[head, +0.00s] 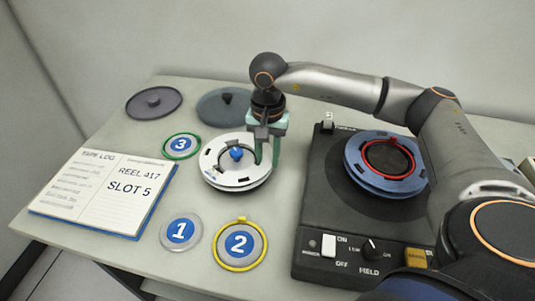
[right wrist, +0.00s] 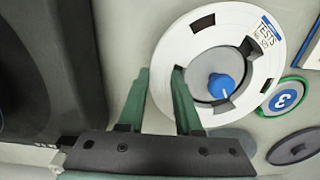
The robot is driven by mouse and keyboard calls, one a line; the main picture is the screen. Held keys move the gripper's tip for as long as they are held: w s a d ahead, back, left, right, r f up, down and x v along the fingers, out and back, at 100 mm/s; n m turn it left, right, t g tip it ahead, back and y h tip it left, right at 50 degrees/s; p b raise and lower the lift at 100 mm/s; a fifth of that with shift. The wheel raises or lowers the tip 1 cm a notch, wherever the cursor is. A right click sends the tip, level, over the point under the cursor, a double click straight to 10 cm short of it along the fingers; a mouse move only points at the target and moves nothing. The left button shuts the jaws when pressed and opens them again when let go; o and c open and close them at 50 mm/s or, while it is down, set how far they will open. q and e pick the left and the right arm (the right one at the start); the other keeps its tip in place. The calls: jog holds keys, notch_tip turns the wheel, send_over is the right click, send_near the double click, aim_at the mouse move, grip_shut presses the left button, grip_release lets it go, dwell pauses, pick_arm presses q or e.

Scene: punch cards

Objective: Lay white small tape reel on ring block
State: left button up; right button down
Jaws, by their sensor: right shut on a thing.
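The white small tape reel (head: 215,178) is near the middle of the table, flat or nearly so. A blue knob (head: 236,154) shows in its central opening. In the right wrist view the white reel (right wrist: 178,45) has dark windows and a blue-edged label. My right gripper (head: 267,160) is shut on the reel's rim at its right side, its green fingers pointing down. In the right wrist view, the gripper (right wrist: 160,70) has one finger outside the rim and one over the reel. What lies under the reel is hidden, and I cannot identify the ring block. My left gripper is not in view.
A black tape drive (head: 309,225) with a blue reel (head: 365,175) stands at right. Round markers 1 (head: 181,232), 2 (head: 240,244) and 3 (head: 182,146) surround the reel. A log book (head: 105,190) lies left. Dark discs (head: 140,106) lie behind.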

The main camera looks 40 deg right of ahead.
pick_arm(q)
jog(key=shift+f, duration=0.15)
pick_arm(e)
jog(key=shift+f, duration=0.1)
jog(key=c, duration=0.5)
grip_release()
jog(key=c, duration=0.4)
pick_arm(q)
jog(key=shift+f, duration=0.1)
pick_arm(e)
jog(key=shift+o, duration=0.2)
pick_arm(q)
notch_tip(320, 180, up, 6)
jog(key=p, duration=0.6)
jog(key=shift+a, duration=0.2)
pick_arm(e)
notch_tip(320, 180, up, 9)
